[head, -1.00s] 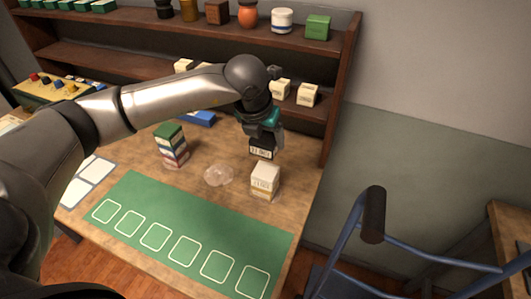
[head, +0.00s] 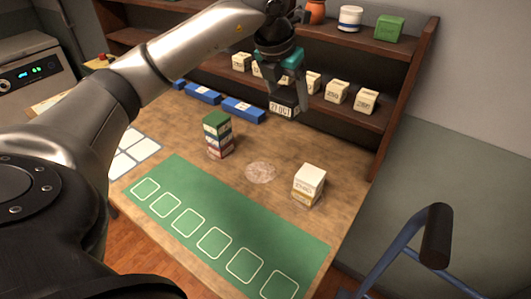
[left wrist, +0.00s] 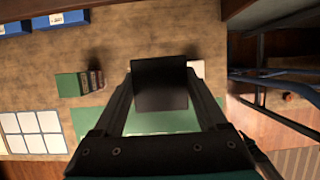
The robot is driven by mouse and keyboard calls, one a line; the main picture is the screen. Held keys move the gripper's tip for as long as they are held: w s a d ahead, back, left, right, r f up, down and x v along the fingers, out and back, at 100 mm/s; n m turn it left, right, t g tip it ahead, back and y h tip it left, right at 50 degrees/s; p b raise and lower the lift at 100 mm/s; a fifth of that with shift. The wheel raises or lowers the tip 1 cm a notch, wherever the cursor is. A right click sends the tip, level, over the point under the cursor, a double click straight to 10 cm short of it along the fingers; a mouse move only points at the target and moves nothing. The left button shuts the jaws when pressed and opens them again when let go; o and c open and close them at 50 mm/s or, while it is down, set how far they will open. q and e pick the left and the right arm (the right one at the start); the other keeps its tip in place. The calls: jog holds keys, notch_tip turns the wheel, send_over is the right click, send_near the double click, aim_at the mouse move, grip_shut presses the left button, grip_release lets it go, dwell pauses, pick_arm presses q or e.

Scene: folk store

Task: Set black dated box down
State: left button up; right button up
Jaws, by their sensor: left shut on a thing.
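The black dated box (head: 284,106) has a white date label on its front. My left gripper (head: 287,88) is shut on it and holds it above the back part of the wooden table (head: 245,143), in front of the shelf. In the left wrist view the box (left wrist: 160,84) sits between the two fingers as a dark block, with its label out of sight. My right gripper is in neither view.
A stack of boxes with a green top (head: 217,134), a pale round patch (head: 261,172) and a cream box stack (head: 308,185) are on the table. A green mat (head: 225,235) with outlined squares lies in front. Blue trays (head: 243,110) line the back. A shelf (head: 400,100) with cream boxes stands behind.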

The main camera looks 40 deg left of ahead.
pick_arm(q)
jog(key=s+a+f+b, duration=0.1)
jog(key=a+f+b, duration=0.25)
jog(key=a, duration=0.35)
notch_tip(320, 180, down, 20)
jog(key=b, duration=0.3)
jog(key=shift+r, duration=0.1)
jog(key=shift+f, duration=0.25)
jog(key=o, duration=1.1)
jog(key=shift+o, duration=1.3)
